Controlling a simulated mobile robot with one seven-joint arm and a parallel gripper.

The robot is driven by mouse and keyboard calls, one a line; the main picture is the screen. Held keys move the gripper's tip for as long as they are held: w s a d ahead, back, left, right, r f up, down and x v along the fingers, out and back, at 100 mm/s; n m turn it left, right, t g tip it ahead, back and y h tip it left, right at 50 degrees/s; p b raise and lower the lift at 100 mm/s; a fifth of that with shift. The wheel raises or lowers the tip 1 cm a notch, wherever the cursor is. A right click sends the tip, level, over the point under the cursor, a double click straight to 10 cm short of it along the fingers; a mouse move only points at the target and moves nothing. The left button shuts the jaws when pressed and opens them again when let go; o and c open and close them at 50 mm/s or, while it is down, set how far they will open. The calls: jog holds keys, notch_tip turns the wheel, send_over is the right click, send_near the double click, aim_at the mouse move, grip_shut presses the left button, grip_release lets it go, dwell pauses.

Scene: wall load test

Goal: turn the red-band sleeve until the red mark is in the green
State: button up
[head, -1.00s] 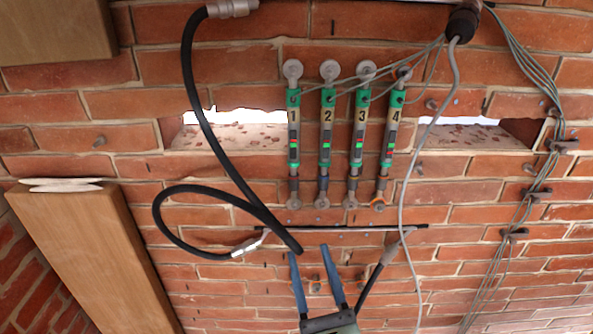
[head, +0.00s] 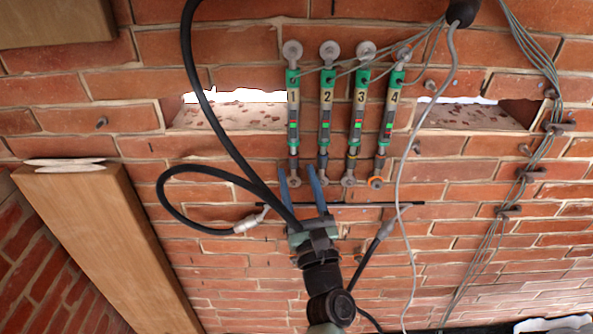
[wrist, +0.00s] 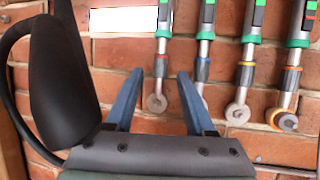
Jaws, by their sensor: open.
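Four numbered green-ended gauges hang on the brick wall. The leftmost, gauge 1 (head: 293,97), has a dark lower sleeve with a thin red band; this red-band sleeve (wrist: 161,66) shows clearly in the wrist view. Its window has small coloured marks, too small to tell how red and green line up. My gripper (head: 298,170) is open and empty below gauge 1. In the wrist view, the blue fingers of my gripper (wrist: 159,76) appear on either side of the red-band sleeve's lower end and its eye (wrist: 157,103). I cannot tell the depth gap.
Gauges 2 (head: 326,97), 3 (head: 360,97) and 4 (head: 392,97) hang close on the right. A black hose (head: 213,120) loops at the left, passing close to my gripper. A thin dark rod (head: 385,204) runs along the wall below. Grey cables (head: 410,170) hang at right.

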jog(key=shift+x, duration=0.8)
grip_shut()
